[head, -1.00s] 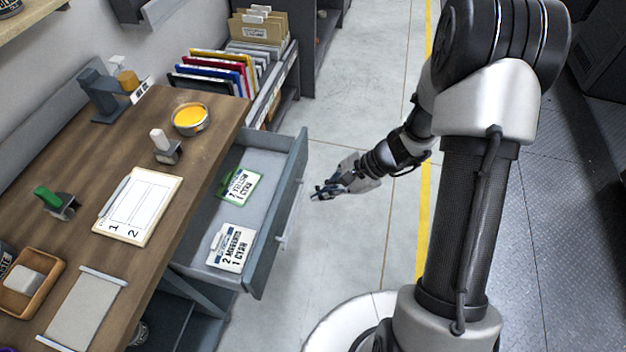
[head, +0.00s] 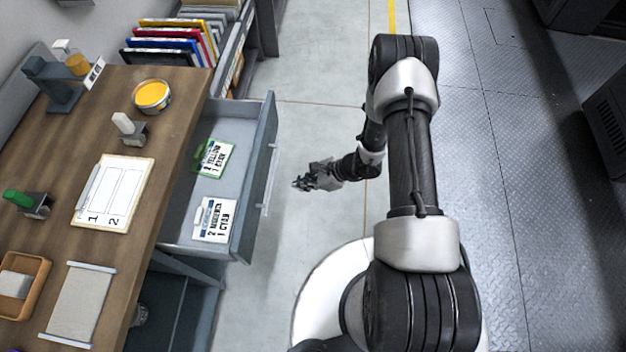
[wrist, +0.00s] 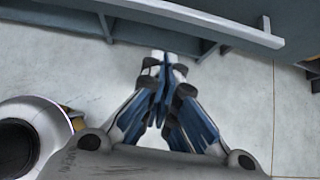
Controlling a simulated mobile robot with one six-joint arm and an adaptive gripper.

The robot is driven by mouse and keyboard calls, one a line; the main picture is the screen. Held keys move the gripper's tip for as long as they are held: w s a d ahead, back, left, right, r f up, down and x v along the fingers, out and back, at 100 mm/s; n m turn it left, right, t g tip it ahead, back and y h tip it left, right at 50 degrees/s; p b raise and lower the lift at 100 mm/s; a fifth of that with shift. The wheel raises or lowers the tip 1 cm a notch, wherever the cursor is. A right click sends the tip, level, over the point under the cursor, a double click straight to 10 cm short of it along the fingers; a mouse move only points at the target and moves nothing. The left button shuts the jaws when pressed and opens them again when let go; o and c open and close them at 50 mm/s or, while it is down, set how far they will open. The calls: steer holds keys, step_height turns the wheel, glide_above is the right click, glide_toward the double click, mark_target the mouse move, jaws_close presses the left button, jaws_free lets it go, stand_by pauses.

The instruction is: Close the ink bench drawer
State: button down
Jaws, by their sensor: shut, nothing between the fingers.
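The grey ink bench drawer (head: 182,226) stands pulled out from the right side of the wooden bench (head: 150,182) in the head view. Its front panel carries a pale bar handle (head: 270,180).
On the bench are a clipboard (head: 128,178), a yellow ink tin (head: 151,95), a wooden tray (head: 38,292) and small stands. A rack of coloured folders (head: 172,45) stands beyond the drawer. The floor (head: 318,130) around my gripper is clear.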

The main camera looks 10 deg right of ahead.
steer(key=shift+w+a+f+b, duration=0.1)
steer(key=shift+w+a+f, duration=0.2)
steer(key=shift+a, duration=0.55)
steer(key=shift+w+a+f+b, duration=0.15)
steer(key=shift+w+a, duration=0.15)
steer(key=shift+a, duration=0.6)
steer(key=shift+w+a+f+b, duration=0.1)
steer(key=shift+w+a+f, duration=0.2)
steer(key=shift+a, duration=0.55)
steer(key=shift+a, duration=0.1)
steer(key=b, duration=0.8)
glide_above(217, 186)
steer(key=d, duration=0.1)
steer(key=shift+s, duration=0.3)
steer(key=shift+w+a, duration=0.2)
steer(key=shift+a, duration=0.25)
steer(key=shift+r, duration=0.15)
steer(key=shift+w+a, duration=0.1)
